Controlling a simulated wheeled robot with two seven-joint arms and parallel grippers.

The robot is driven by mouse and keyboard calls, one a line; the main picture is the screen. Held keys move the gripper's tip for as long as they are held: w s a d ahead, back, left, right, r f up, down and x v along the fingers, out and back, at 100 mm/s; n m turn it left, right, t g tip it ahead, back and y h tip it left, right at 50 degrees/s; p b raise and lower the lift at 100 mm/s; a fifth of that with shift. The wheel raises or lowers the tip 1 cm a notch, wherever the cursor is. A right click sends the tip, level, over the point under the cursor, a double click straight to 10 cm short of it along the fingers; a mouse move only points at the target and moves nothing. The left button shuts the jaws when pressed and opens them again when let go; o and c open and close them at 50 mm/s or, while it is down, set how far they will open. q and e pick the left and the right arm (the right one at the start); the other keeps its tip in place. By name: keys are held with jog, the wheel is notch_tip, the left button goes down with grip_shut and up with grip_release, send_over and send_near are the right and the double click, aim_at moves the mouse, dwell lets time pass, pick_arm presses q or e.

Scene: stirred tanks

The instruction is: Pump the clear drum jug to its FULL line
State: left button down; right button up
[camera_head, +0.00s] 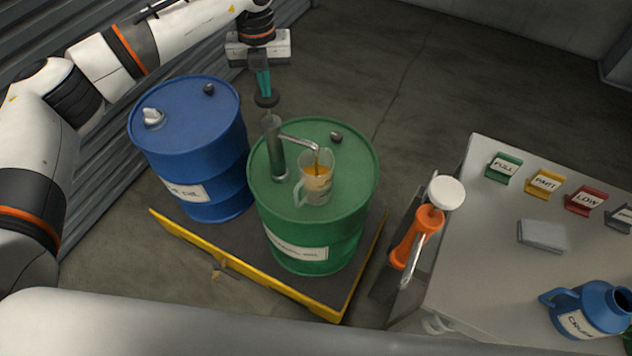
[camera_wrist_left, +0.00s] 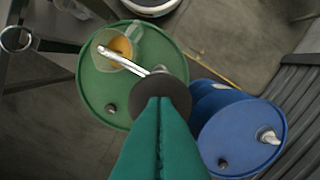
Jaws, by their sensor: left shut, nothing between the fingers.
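The clear jug (camera_head: 316,187) stands upright on the green drum (camera_head: 349,155), its mouth under the silver spout (camera_head: 298,140) of the drum pump (camera_head: 273,150). Amber liquid shows inside the jug, also in the left wrist view (camera_wrist_left: 120,47); its level against any line cannot be read. The pump's dark round knob (camera_head: 267,100) sits on top of its rod, above the cylinder. My left gripper (camera_head: 264,92), with teal fingers, is shut and empty, its tips at the knob's top; whether they touch it I cannot tell. My right gripper is not in view.
A blue drum (camera_head: 187,120) stands left of the green one on a yellow-edged pallet (camera_head: 245,270). An orange pump with a white top (camera_head: 415,240) stands to the right. The table (camera_head: 480,270) holds FULL, PART and LOW markers, a grey block (camera_head: 543,235) and a blue jug (camera_head: 590,308).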

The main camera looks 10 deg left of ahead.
aim_at(268, 103)
pick_arm(q)
jog(key=shift+f+b, duration=1.65)
jog(key=shift+f, duration=1.05)
jog(key=shift+r, duration=0.1)
jog(key=shift+r+p, duration=2.25)
jog(key=shift+r, duration=1.65)
jog(key=shift+f, duration=0.3)
jog(key=shift+f+b, duration=1.1)
jog(key=shift+f, duration=0.35)
jog(key=shift+r+p, duration=0.9)
jog(key=shift+r, duration=0.8)
jog(key=shift+r, duration=0.1)
